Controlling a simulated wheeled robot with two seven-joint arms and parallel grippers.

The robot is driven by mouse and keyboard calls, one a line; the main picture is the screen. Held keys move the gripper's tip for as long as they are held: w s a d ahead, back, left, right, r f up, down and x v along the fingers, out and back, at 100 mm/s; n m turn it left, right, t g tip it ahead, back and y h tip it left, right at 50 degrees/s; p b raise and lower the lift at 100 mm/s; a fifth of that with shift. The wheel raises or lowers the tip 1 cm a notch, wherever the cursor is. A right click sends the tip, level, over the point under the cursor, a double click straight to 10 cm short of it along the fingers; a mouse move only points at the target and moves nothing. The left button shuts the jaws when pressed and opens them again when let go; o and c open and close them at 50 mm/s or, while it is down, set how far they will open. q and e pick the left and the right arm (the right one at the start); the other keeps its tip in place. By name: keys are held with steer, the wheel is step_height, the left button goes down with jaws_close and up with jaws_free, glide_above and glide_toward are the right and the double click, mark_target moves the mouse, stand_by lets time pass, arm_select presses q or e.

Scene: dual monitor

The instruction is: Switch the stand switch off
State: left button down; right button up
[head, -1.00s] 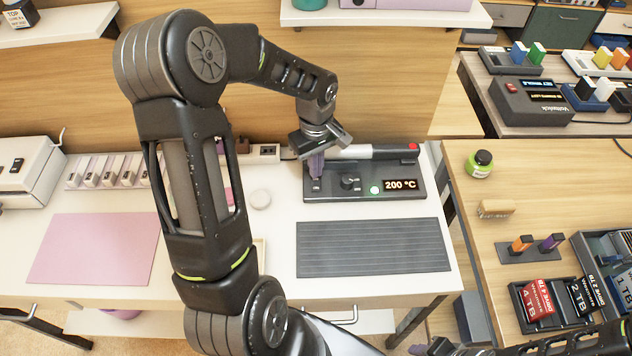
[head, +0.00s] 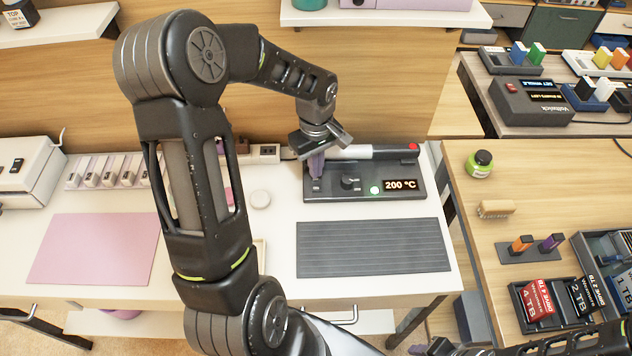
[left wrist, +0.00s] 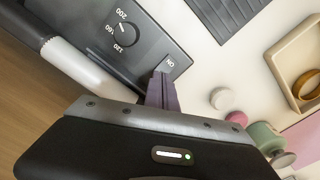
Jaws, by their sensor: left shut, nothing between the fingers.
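The dark stand (head: 340,190) sits at the back right of the white table, with a lit green lamp (head: 375,190) and a display reading 200 °C. In the left wrist view the stand (left wrist: 150,45) shows its dial (left wrist: 124,33) and an "ON" marking (left wrist: 171,62). My left gripper (head: 316,180) is shut and empty, its purple fingertips at the stand's left end. In the left wrist view its fingertips (left wrist: 163,80) are right by the "ON" marking and hide the switch. I cannot tell whether they touch it. My right gripper cannot be made out; only part of my right arm shows at the bottom right.
A white and black iron (head: 372,152) lies along the back of the stand. A grey ribbed mat (head: 373,246) lies in front of it. A pink mat (head: 95,248) is at the left. A second desk with drives and a green bottle (head: 480,164) stands to the right.

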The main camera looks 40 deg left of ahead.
arm_select(q)
steer(key=shift+f+b, duration=0.85)
steer(key=shift+f, duration=0.15)
stand_by(0.7)
steer(key=shift+r, duration=0.15)
steer(key=shift+r+p, duration=2.3)
steer(key=shift+r, duration=1.15)
steer(key=shift+f, duration=0.1)
